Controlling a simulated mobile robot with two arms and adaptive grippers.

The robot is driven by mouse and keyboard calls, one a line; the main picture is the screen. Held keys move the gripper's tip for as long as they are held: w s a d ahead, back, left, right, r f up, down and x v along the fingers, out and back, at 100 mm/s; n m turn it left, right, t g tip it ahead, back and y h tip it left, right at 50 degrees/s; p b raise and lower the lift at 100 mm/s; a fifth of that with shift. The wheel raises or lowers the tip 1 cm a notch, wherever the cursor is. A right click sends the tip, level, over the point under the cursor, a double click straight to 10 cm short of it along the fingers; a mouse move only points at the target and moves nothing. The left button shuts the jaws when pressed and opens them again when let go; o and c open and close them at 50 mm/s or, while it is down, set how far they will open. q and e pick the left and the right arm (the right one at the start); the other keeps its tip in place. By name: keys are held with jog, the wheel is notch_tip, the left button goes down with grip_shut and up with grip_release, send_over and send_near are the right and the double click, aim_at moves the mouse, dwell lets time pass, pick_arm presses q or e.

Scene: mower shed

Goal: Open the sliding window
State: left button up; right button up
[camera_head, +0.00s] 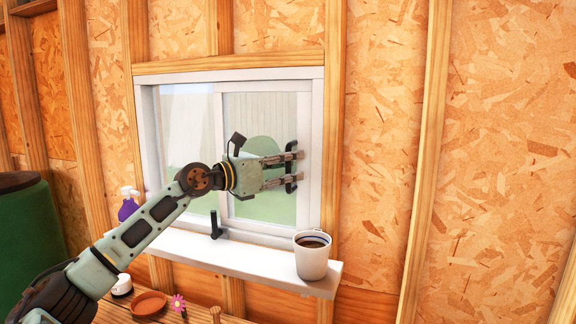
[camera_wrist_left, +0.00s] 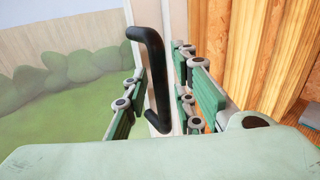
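The sliding window (camera_head: 218,125) has a white frame set in the wooden wall. Its right-hand pane sits against the right side of the frame, with no gap that I can see. A black bar handle (camera_head: 291,170) stands upright at that pane's right edge; it is large in the left wrist view (camera_wrist_left: 157,80). My left gripper (camera_head: 292,168) reaches across the pane to the handle. Its fingers are apart, with the handle between them in the left wrist view (camera_wrist_left: 160,95). Visible space remains beside the bar, and I cannot tell whether any finger touches it. My right gripper is out of view.
A white mug with dark liquid (camera_head: 312,258) stands on the white sill (camera_head: 240,262), below and right of the handle. A black upright piece (camera_head: 215,226) and a purple spray bottle (camera_head: 128,207) are farther left. A terracotta saucer (camera_head: 148,304) lies below.

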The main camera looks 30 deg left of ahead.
pick_arm(q)
jog(key=shift+w, duration=0.1)
grip_shut()
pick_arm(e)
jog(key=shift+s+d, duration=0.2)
